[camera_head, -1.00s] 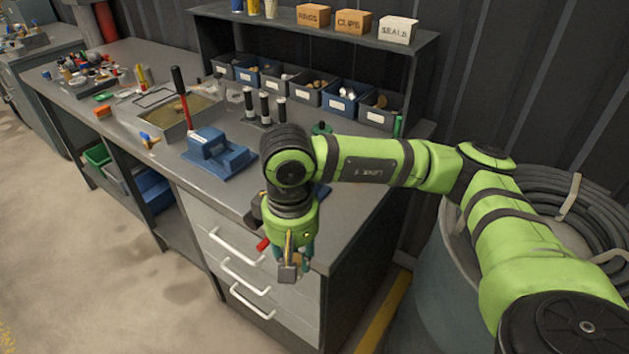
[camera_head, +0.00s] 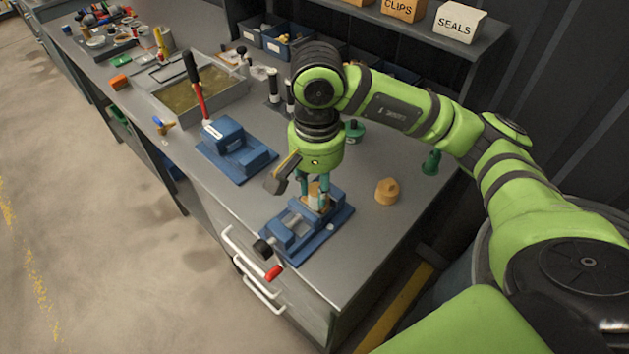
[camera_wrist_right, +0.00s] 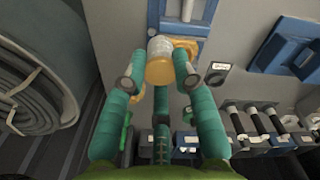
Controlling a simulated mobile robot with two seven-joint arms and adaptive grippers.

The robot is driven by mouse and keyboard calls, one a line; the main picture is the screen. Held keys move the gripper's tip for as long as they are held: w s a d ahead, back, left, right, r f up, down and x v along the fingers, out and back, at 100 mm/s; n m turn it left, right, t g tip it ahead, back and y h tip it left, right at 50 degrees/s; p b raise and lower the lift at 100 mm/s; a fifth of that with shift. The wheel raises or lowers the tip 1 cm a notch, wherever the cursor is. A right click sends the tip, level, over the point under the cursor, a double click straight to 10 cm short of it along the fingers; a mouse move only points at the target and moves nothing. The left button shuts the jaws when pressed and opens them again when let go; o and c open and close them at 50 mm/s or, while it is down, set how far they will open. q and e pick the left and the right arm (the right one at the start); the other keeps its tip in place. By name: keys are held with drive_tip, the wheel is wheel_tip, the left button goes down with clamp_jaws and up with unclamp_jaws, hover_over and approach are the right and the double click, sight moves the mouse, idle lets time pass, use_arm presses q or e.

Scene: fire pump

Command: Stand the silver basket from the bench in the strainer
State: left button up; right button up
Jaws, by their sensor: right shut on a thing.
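My right gripper (camera_head: 316,187) is low over the blue vise at the bench's near corner. Its teal fingers are shut on a small silver cylinder with a golden end, seemingly the silver basket (camera_head: 317,203). In the right wrist view the basket (camera_wrist_right: 160,62) sits between the fingertips (camera_wrist_right: 157,78), with the vise (camera_wrist_right: 188,25) beyond it. I cannot tell whether the basket touches the vise. I cannot make out the strainer in these views. My left gripper is not in view.
The blue vise (camera_head: 290,242) has a red-tipped handle. A tan stepped piece (camera_head: 387,192) and green pieces (camera_head: 431,161) stand to its right. Another blue vise (camera_head: 236,152) and a grey tray (camera_head: 190,92) are to the left. A shelf with a SEALS box (camera_head: 459,22) is behind.

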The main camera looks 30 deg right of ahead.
sight(316, 186)
drive_tip(key=w+f+p, duration=0.1)
drive_tip(key=f, duration=0.1)
drive_tip(key=w+d+f+p, duration=0.1)
drive_tip(key=w+f, duration=0.1)
drive_tip(key=w+d+f+p, duration=0.1)
drive_tip(key=f, duration=0.1)
drive_tip(key=shift+w+d+f+p, duration=0.2)
drive_tip(key=shift+w+f+p, duration=0.1)
drive_tip(key=shift+w+f, duration=0.05)
drive_tip(key=shift+f, duration=0.15)
drive_tip(key=shift+f+b, duration=0.3)
drive_tip(key=shift+b, duration=0.2)
drive_tip(key=shift+s+f+b, duration=0.35)
drive_tip(key=shift+f+b, duration=0.05)
drive_tip(key=shift+b, duration=0.1)
drive_tip(key=o, duration=1)
drive_tip(key=shift+a, duration=0.1)
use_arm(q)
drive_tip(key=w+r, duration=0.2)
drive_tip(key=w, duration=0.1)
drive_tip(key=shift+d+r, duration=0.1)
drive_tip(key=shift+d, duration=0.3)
use_arm(e)
drive_tip(key=shift+w+f, duration=0.15)
drive_tip(key=shift+w, duration=0.05)
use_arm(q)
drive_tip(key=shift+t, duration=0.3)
